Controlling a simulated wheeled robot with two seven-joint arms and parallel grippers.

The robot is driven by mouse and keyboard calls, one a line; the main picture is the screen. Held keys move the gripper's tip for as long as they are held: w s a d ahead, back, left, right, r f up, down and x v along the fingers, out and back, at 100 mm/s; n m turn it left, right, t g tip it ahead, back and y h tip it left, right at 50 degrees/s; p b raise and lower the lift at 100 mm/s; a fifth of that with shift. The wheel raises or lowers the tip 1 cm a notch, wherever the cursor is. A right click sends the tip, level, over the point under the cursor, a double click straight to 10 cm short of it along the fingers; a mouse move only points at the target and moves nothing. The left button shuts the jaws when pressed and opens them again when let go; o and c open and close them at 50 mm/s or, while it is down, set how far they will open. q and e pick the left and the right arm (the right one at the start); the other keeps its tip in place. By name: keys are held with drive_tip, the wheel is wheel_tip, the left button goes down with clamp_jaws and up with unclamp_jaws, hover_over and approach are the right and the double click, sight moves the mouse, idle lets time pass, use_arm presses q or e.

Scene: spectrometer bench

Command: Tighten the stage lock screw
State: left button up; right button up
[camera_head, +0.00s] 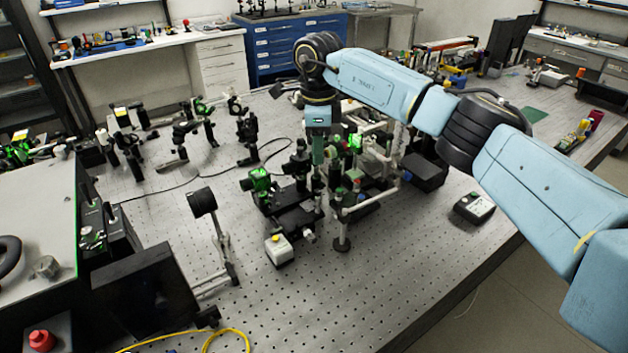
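The black stage assembly (292,217) stands on the perforated optical table (390,285), with green-lit parts on it and beside it. The lock screw cannot be made out at this size. My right arm comes in from the right, and its wrist bends down over the assembly. My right gripper (319,160) points down among the upper posts of the assembly. Its fingertips blend with the parts around them, so I cannot tell whether they are open, shut or touching anything. My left gripper is not in view.
A small white box with a yellow button (279,250) stands in front of the stage. Another button box (474,208) is to the right. Several mounts crowd the back left. The table's front right is clear.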

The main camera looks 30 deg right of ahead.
sight(317, 191)
wheel_tip(317, 191, down, 11)
drive_tip(key=shift+f+p, duration=0.1)
drive_tip(key=shift+p, duration=0.3)
clamp_jaws()
